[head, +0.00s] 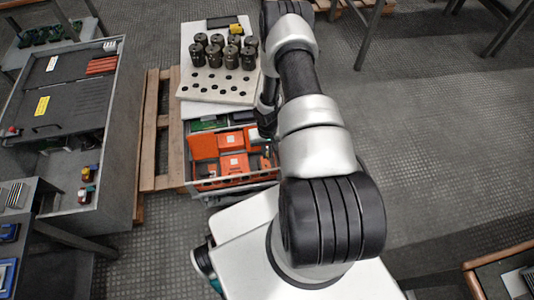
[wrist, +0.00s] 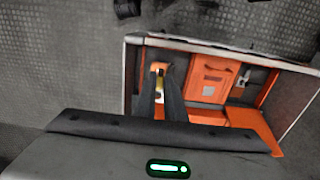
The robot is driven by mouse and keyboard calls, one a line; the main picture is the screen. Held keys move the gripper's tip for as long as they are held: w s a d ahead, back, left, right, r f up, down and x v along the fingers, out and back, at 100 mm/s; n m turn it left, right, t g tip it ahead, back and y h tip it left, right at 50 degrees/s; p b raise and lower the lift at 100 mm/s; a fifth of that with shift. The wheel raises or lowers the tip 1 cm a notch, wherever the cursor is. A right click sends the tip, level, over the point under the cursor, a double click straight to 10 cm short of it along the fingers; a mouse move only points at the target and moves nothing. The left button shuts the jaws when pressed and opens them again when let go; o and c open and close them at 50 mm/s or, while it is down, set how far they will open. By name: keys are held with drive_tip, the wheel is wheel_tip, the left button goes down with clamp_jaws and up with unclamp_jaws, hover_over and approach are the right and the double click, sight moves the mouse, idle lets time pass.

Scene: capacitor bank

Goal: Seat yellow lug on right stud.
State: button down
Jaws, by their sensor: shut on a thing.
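In the wrist view my gripper (wrist: 160,97) is shut on a small piece with yellow and orange parts, which I take for the yellow lug (wrist: 159,84). Its tip shows between the dark fingers; the rest is hidden by them. The gripper is over the left part of an open drawer or crate (wrist: 131,75) with orange parts inside. Whether the lug touches anything below cannot be told. In the head view my arm hides the gripper and the lug. I cannot pick out the right stud in either view.
In the head view the crate (head: 205,188) holds orange parts (head: 232,148). Behind it a pale holed board (head: 205,95) carries several black cylinders (head: 214,55). A wooden pallet (head: 148,165) lies left of it. A grey open cabinet (head: 120,100) stands farther left.

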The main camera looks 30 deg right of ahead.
drive_tip(key=shift+f+b, duration=3.35)
drive_tip(key=shift+f, duration=2.1)
drive_tip(key=shift+s+a, duration=0.1)
drive_tip(key=shift+s, duration=0.25)
drive_tip(key=shift+f+b, duration=0.7)
drive_tip(key=shift+b, duration=0.3)
drive_tip(key=c, duration=1.8)
unclamp_jaws()
drive_tip(key=shift+o, duration=0.2)
wheel_tip(320, 180, up, 18)
drive_tip(key=p, duration=0.4)
drive_tip(key=shift+f+p, duration=0.25)
drive_tip(key=shift+p, duration=0.1)
